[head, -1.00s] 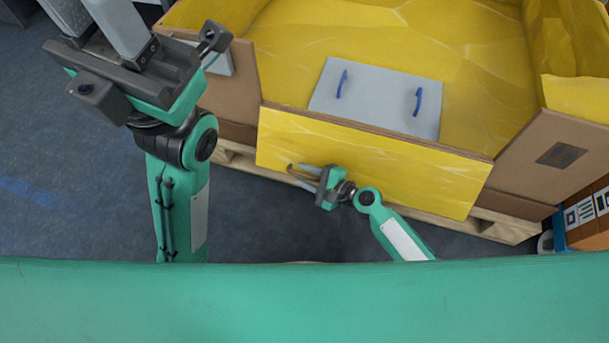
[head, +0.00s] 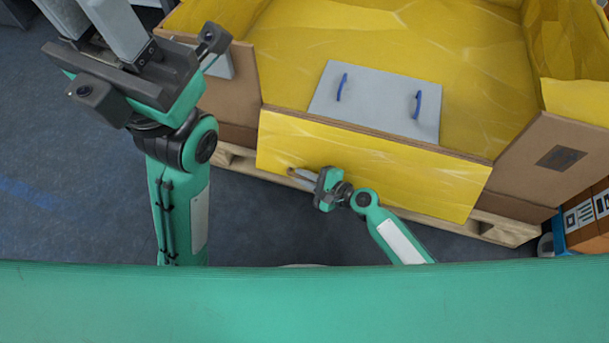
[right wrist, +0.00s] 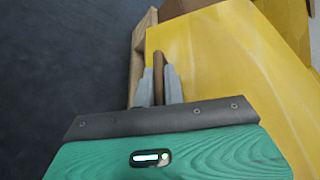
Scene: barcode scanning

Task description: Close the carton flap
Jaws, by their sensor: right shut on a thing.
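The carton flap (head: 370,165) is a wide yellow panel with a brown edge. It is folded outward and down at the near side of the carton (head: 237,85). My right gripper (head: 296,173) is at the left part of the flap's outer face. In the right wrist view its two grey fingers (right wrist: 158,87) are closed on a narrow brown strip (right wrist: 158,62) at the flap; I cannot tell whether it is an edge or a tab. My left gripper (head: 92,22) is raised at the upper left, fingers apart and empty, their tips cut off by the frame.
The carton is lined in yellow and stands on a wooden pallet (head: 500,228). Inside lies a grey panel (head: 378,100) with two blue handles. Boxes with labels (head: 590,215) stand at the right. The dark floor (head: 70,200) at the left is clear.

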